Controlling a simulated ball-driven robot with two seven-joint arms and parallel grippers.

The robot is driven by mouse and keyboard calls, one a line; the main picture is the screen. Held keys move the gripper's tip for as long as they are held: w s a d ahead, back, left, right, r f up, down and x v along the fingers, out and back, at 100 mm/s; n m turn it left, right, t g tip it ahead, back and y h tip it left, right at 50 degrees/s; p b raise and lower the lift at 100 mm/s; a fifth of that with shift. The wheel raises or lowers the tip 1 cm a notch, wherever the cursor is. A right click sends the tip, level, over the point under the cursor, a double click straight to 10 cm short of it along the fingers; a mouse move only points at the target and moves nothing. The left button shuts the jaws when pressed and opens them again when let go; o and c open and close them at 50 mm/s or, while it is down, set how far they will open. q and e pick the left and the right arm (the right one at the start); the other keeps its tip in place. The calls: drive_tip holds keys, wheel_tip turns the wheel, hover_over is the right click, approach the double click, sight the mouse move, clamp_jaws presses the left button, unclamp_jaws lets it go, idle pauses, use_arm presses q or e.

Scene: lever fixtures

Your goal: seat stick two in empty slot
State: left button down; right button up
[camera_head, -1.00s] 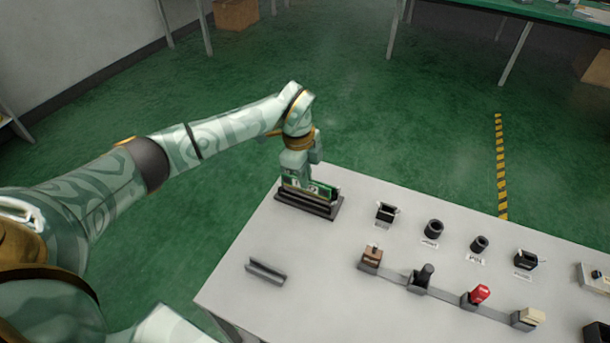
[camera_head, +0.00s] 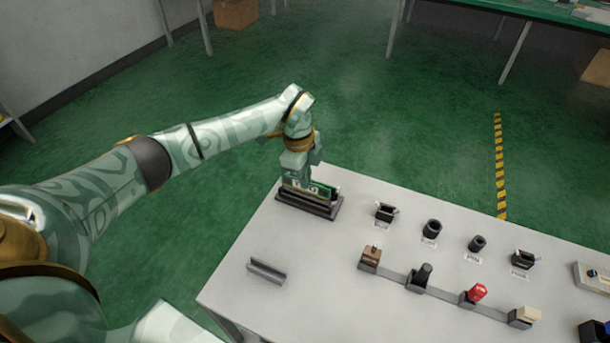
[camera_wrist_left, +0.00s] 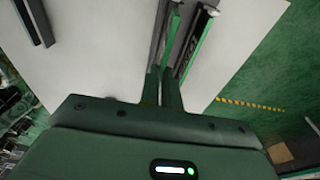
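A black slotted holder (camera_head: 318,211) stands at the back left corner of the grey-white table. Thin green sticks stand upright at it; one green stick (camera_head: 325,188) shows just right of my left gripper (camera_head: 297,184). My left gripper points down right over the holder. In the left wrist view, the fingers (camera_wrist_left: 165,85) are close together on a thin green stick (camera_wrist_left: 174,35). Another green stick with white markings (camera_wrist_left: 194,43) stands beside it, close to parallel. The fingers hide the held stick's lower part, so I cannot tell how deep it sits. My right gripper is out of view.
An empty grey channel-shaped rack (camera_head: 266,271) lies at the table's front left. Black sockets (camera_head: 432,229) and a row of levers, one with a red knob (camera_head: 477,292), stand to the right. The table between the holder and rack is clear.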

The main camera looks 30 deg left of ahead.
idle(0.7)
use_arm(q)
drive_tip(key=shift+p, duration=0.3)
drive_tip(key=shift+f+b, duration=0.8)
drive_tip(key=shift+f, duration=1.3)
drive_tip(key=c, duration=1.5)
unclamp_jaws()
drive_tip(key=shift+c, duration=0.2)
wheel_tip(320, 180, up, 16)
drive_tip(key=a+p, duration=0.2)
drive_tip(key=p, duration=0.1)
drive_tip(key=shift+r, duration=0.15)
drive_tip(key=shift+s, duration=0.1)
